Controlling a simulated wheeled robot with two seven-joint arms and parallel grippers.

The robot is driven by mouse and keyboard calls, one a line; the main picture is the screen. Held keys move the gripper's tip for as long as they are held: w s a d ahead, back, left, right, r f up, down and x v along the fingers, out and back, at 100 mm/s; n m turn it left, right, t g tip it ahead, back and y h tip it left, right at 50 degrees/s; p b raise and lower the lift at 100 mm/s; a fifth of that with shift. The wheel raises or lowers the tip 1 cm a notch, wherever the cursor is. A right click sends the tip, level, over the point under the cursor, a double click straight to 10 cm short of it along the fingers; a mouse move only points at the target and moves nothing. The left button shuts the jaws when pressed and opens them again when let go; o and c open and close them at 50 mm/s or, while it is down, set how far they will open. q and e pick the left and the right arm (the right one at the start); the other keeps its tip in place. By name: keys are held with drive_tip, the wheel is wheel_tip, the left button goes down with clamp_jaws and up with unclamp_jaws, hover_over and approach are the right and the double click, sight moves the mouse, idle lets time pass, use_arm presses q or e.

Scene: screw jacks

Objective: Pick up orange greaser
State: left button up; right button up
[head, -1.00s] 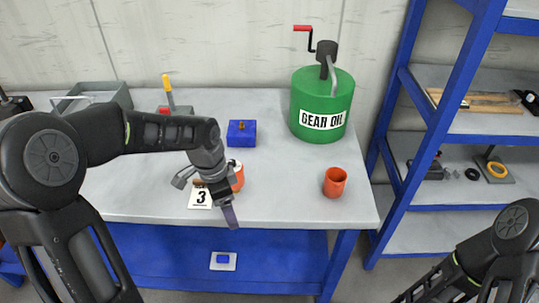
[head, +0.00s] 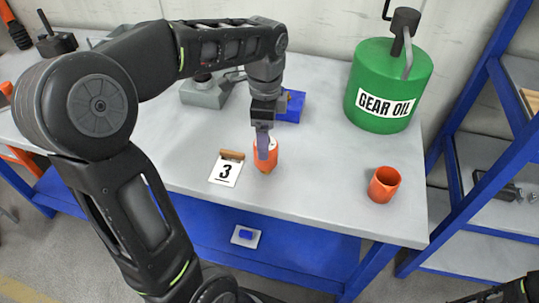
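A second orange container (head: 384,184), cup-shaped with an open top, stands alone to the right. Only a bit of my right arm shows in the bottom right corner; its gripper is out of view.
A green gear oil can (head: 388,85) stands at the back right. The bench between the two orange containers is clear.

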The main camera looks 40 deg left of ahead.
sight(266, 167)
use_arm(q)
drive_tip(key=shift+s+r, duration=0.1)
drive_tip(key=shift+s, duration=0.05)
drive_tip(key=shift+f, duration=1.3)
drive_tip(key=shift+d+f+p, duration=0.1)
drive_tip(key=shift+f+p, duration=0.35)
drive_tip(key=shift+f, duration=2.2)
clamp_jaws()
drive_tip(key=shift+r, duration=0.15)
